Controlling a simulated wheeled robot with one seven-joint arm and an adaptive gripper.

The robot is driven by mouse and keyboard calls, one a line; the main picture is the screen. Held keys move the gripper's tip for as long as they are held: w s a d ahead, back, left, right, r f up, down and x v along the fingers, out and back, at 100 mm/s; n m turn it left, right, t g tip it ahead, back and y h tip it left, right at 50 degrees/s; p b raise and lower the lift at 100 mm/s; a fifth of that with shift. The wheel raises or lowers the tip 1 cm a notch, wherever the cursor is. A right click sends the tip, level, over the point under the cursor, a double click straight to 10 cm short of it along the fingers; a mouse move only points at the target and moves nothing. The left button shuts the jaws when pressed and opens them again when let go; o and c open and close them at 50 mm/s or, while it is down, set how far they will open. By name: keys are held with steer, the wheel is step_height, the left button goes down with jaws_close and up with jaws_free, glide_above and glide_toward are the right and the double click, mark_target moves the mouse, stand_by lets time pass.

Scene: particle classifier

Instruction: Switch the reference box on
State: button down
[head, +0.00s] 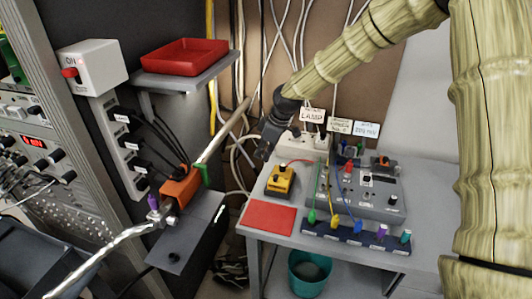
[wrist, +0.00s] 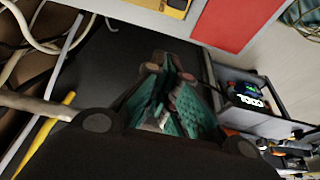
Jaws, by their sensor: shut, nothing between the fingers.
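I cannot tell for certain which unit is the reference box. A grey box (head: 378,201) with knobs and coloured plugs stands on the right table. A small yellow box (head: 280,181) with a dark top part sits left of it, behind a red mat (head: 268,218). A white box (head: 92,66) marked ON, with a red switch, is high on the left rack. My gripper (head: 264,147) hangs left of the table's back corner, apart from these boxes. In the wrist view its teal-padded fingers (wrist: 168,75) are shut and empty, over a dark area beside the table.
A red tray (head: 186,54) lies on a grey wall shelf left of my gripper. A pale rod (head: 222,130) rises from an orange block (head: 180,188) close to my gripper. Loose cables hang behind. A teal bin (head: 309,272) stands under the table's front edge.

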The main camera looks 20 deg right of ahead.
mark_target(276, 176)
steer(key=p+x, duration=0.1)
steer(key=x, duration=0.6)
steer(key=shift+a+f+p, duration=0.15)
steer(key=shift+f+p, duration=0.2)
steer(key=shift+f, duration=0.05)
steer(key=s+d, duration=0.1)
steer(key=s+d+p, duration=0.1)
steer(key=d, duration=0.1)
steer(key=shift+d, duration=0.15)
steer(key=shift+s+d+r, duration=0.1)
steer(key=shift+s+d, duration=0.05)
steer(key=shift+s+d+p, duration=0.35)
steer(key=shift+s+d, duration=0.4)
steer(key=shift+d, duration=0.35)
steer(key=shift+w+a, duration=0.1)
steer(key=shift+a, duration=0.05)
steer(key=w+a, duration=0.2)
steer(key=a, duration=0.1)
steer(key=shift+w+a, duration=0.15)
steer(key=shift+a, duration=0.05)
steer(key=b+v, duration=0.2)
steer(key=v, duration=0.8)
steer(key=shift+d, duration=0.15)
